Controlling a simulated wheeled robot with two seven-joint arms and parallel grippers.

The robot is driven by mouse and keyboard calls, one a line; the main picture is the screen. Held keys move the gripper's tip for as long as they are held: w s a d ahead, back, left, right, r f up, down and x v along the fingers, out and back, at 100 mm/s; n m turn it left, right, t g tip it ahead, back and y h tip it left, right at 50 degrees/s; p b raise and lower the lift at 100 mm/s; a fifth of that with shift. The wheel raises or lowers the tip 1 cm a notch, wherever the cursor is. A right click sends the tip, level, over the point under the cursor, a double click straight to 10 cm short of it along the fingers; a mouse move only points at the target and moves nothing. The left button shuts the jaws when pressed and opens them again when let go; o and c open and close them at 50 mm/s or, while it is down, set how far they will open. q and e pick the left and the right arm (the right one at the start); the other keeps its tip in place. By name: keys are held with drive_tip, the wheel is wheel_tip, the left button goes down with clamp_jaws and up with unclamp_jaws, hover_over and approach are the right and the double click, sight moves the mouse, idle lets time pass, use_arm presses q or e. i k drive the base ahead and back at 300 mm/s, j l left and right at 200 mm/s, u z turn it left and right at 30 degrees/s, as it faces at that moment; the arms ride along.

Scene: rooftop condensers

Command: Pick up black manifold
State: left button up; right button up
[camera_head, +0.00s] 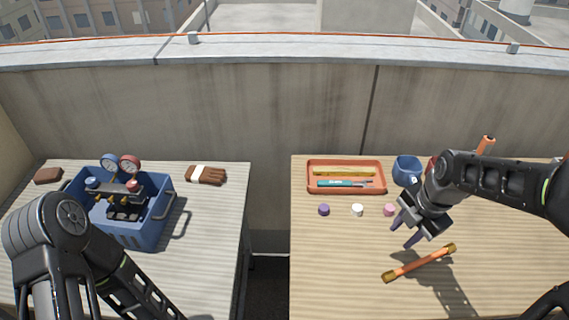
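An orange tray (311,188) with a yellow tool and a teal tool lies on the right table. Purple, white and pink caps lie before it, and a blue mug (406,169) stands beside it. A gap separates the tables.

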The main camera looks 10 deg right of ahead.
sight(127, 205)
drive_tip(key=u, duration=0.95)
drive_tip(key=k+j, duration=0.1)
